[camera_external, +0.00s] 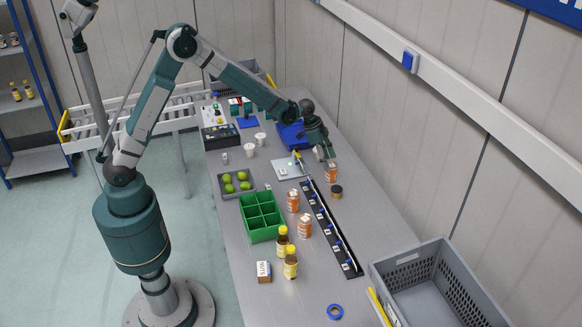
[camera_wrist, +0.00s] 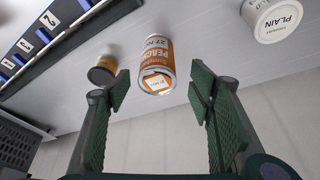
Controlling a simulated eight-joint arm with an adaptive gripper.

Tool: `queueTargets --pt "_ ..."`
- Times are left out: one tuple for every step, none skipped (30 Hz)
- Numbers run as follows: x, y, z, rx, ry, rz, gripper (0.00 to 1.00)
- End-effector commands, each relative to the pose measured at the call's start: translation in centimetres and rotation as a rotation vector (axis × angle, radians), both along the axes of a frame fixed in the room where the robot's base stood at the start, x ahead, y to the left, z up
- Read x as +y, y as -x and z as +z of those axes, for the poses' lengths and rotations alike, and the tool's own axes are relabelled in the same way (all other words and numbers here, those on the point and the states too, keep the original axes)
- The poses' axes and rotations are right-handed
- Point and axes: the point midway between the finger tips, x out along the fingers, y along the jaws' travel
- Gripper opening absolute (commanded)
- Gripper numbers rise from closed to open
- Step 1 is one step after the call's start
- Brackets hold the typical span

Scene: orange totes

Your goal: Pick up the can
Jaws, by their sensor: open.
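An orange and white can labelled with peach text (camera_wrist: 157,60) stands on the grey table in the wrist view, between and beyond my gripper's fingers. My gripper (camera_wrist: 160,92) is open and empty, with one green-padded finger to each side of the can and not visibly touching it. In the external view an orange can (camera_external: 331,174) stands just below my gripper (camera_external: 325,154). Two similar orange cans, one farther (camera_external: 293,201) and one nearer (camera_external: 304,226), stand left of the black numbered strip.
A small dark-lidded jar (camera_external: 336,192) stands close to the can; it also shows in the wrist view (camera_wrist: 103,70). The black numbered strip (camera_external: 333,237) runs alongside. A white tub labelled PLAIN (camera_wrist: 273,18) is at the right. A grey crate (camera_external: 405,259) and green divided tray (camera_external: 262,237) stand nearer.

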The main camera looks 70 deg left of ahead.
Motion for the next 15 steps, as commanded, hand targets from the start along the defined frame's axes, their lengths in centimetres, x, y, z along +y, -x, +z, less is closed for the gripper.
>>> queueTargets --pt "0.0 0.0 0.0 0.000 0.000 0.000 0.53" --pt "0.0 0.0 0.0 0.000 0.000 0.000 0.53" --pt "0.0 0.0 0.0 0.000 0.000 0.000 0.53" --pt "0.0 0.0 0.0 0.000 0.000 0.000 0.53" --pt "0.0 0.0 -0.1 0.000 0.000 0.000 0.53" --pt "0.0 -0.1 -0.1 0.000 0.000 0.000 0.53" --pt "-0.1 -0.1 -0.2 0.000 0.000 0.000 0.53" --pt "-0.1 -0.2 -0.4 0.000 0.000 0.000 0.53" --pt "-0.2 -0.2 -0.5 0.000 0.000 0.000 0.53" --pt "-0.3 -0.3 -0.7 0.000 0.000 0.000 0.53" --pt "-0.4 -0.4 -0.9 0.000 0.000 0.000 0.53" --pt "-0.5 -0.5 -1.2 0.000 0.000 0.000 0.53" --pt "-0.6 -0.6 -1.4 0.000 0.000 0.000 0.53" --pt "-0.7 -0.7 -1.7 0.000 0.000 0.000 0.53" --pt "-0.8 -0.9 -2.1 0.000 0.000 0.000 0.53"
